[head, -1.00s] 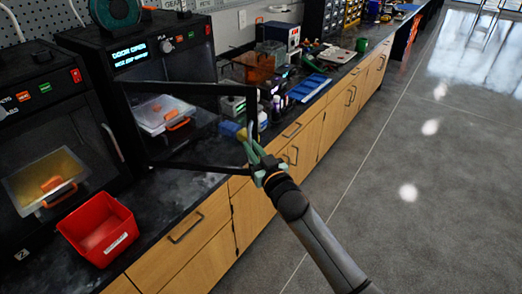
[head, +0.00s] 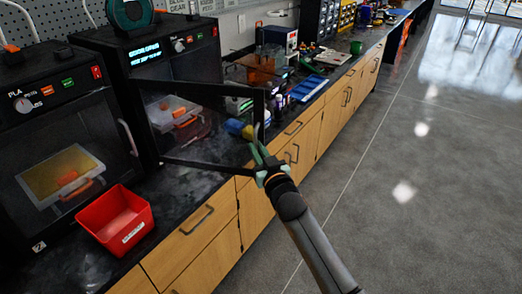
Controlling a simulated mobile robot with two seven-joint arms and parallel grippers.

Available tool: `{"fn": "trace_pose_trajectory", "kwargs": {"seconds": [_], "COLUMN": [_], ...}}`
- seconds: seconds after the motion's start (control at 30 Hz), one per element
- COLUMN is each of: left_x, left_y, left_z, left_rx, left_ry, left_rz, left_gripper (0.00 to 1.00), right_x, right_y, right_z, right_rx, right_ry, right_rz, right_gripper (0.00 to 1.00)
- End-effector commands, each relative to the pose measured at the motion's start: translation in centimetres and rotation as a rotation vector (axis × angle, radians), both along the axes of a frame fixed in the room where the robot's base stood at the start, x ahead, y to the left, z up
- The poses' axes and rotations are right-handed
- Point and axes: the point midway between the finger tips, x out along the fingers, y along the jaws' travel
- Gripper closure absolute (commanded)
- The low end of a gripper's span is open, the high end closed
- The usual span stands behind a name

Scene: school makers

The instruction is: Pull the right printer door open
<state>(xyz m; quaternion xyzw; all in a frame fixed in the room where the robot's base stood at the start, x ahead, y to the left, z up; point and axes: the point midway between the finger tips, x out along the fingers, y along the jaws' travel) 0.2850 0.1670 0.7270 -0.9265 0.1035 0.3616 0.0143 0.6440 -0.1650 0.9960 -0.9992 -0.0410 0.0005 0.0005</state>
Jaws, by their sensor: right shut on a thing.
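The right printer (head: 165,62) stands on the dark counter with its display lit. Its door (head: 212,163), a black frame with a see-through pane, stands swung open toward the right. Inside the printer is a clear-lidded box with an orange handle (head: 187,121). My right gripper (head: 262,155) is at the door's free edge, shut on the upright door handle (head: 257,131). The fingertips partly cover the handle. My left gripper is not in the head view.
The left printer (head: 70,130) is closed. A red bin (head: 116,222) sits on the counter before it. Blue and yellow items (head: 238,128) and other tools lie behind the open door. The grey floor (head: 420,210) at right is clear.

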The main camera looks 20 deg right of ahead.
Motion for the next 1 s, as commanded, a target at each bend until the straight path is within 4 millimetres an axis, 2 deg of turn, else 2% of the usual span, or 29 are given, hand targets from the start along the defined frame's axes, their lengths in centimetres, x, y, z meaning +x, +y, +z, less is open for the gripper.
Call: {"fn": "trace_pose_trajectory", "kwargs": {"seconds": [0.03,0.37,0.4,0.67,1.0], "left_x": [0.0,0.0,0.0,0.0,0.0], "left_y": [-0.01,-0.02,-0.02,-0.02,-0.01], "left_z": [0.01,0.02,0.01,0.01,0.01], "left_rx": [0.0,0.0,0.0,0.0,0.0], "left_ry": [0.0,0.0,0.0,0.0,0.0], "left_rz": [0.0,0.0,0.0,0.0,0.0], "left_gripper": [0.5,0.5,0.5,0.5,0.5], "right_x": [-0.03,-0.03,-0.03,-0.06,-0.07], "right_y": [1.49,1.51,1.51,1.35,0.9], "right_z": [0.63,0.61,0.61,0.41,0.08], "right_rx": [0.008,0.008,0.008,0.005,0.001], "right_ry": [-0.015,-0.015,-0.015,-0.011,-0.003], "right_rz": [0.026,0.026,0.026,0.023,0.015], "right_gripper": [1.0,1.0,0.85,0.57,0.57]}}
